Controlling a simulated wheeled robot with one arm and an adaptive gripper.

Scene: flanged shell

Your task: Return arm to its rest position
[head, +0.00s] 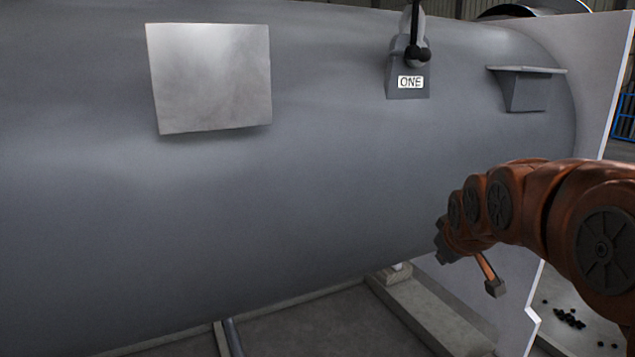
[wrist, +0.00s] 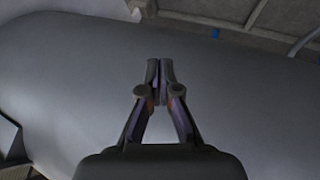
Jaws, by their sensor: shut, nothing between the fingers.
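My orange arm (head: 545,205) reaches in from the right in the head view, bent in front of the shell's lower right part. My gripper shows in the wrist view (wrist: 160,72), with its two fingertips together and nothing between them. In the head view the arm's end is small and dark, and its fingers cannot be made out clearly. The large grey cylindrical shell (head: 300,190) fills most of the head view. It also lies behind the gripper in the wrist view (wrist: 240,110). I cannot tell the gap between the gripper and the shell.
The shell carries a square plate (head: 210,78), a bracket labelled ONE (head: 408,88) with a dark lever (head: 415,45), and a small ledge (head: 525,88). A white panel (head: 590,75) stands at the right end. Beams (head: 425,315) lie below. Dark pellets (head: 568,318) are on the floor.

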